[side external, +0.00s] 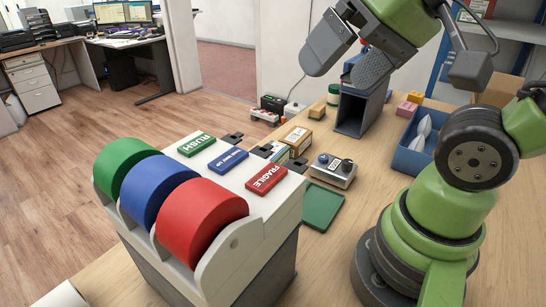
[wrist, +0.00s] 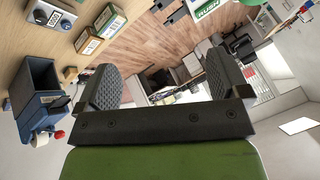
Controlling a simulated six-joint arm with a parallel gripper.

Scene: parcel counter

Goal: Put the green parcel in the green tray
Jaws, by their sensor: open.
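The green parcel looks to be the small box with green sides and a pale label (wrist: 101,29) at the top of the wrist view. In the side view a small labelled box (side external: 271,151) behind the tape dispenser may be the same one, partly hidden. The green tray (side external: 322,206) lies flat on the counter, right of the dispenser; its near left part is hidden. It cannot be made out in the wrist view. My gripper (side external: 348,58) is raised high above the far part of the counter, apart from both. Its jaws (wrist: 165,80) are open with nothing between them.
A dispenser with green, blue and red rolls (side external: 203,215) stands at the near left. A brown box (side external: 297,138), a knobbed device (side external: 333,170), an upright dark bin (side external: 351,112) and a blue bin with white packets (side external: 412,157) stand on the counter.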

